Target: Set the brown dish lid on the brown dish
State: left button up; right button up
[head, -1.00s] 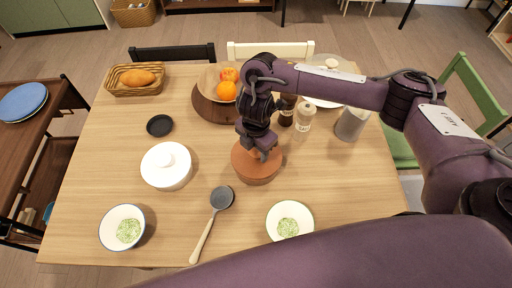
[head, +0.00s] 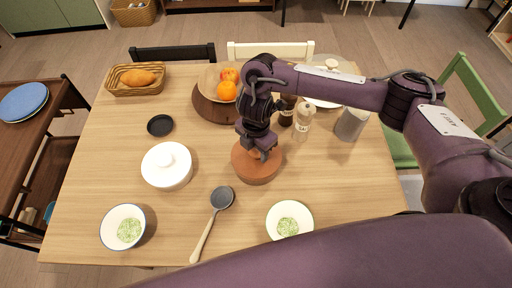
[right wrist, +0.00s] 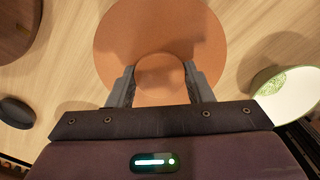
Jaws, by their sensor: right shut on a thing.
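The brown dish lid (right wrist: 160,28) is a flat terracotta disc with a round knob. My right gripper (right wrist: 160,84) is shut on that knob, one finger on each side. In the head view the lid (head: 244,156) lies over the brown dish (head: 257,181), right of the table's middle. The dish is mostly hidden beneath the lid, and only its side wall shows. I see no clear gap between lid and dish, but cannot tell whether the lid rests fully on the rim. My right gripper (head: 262,153) comes down from above. My left gripper is not in view.
Two bowls (head: 123,228) (head: 290,219) stand near the front edge.

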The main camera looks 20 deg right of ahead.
aim_at(256, 151)
dwell(0.3)
jog(key=shift+f, duration=0.6)
dwell(0.4)
jog(key=o, duration=0.9)
notch_tip(256, 151, up, 11)
jog(key=p, duration=1)
jog(key=shift+s, duration=0.1)
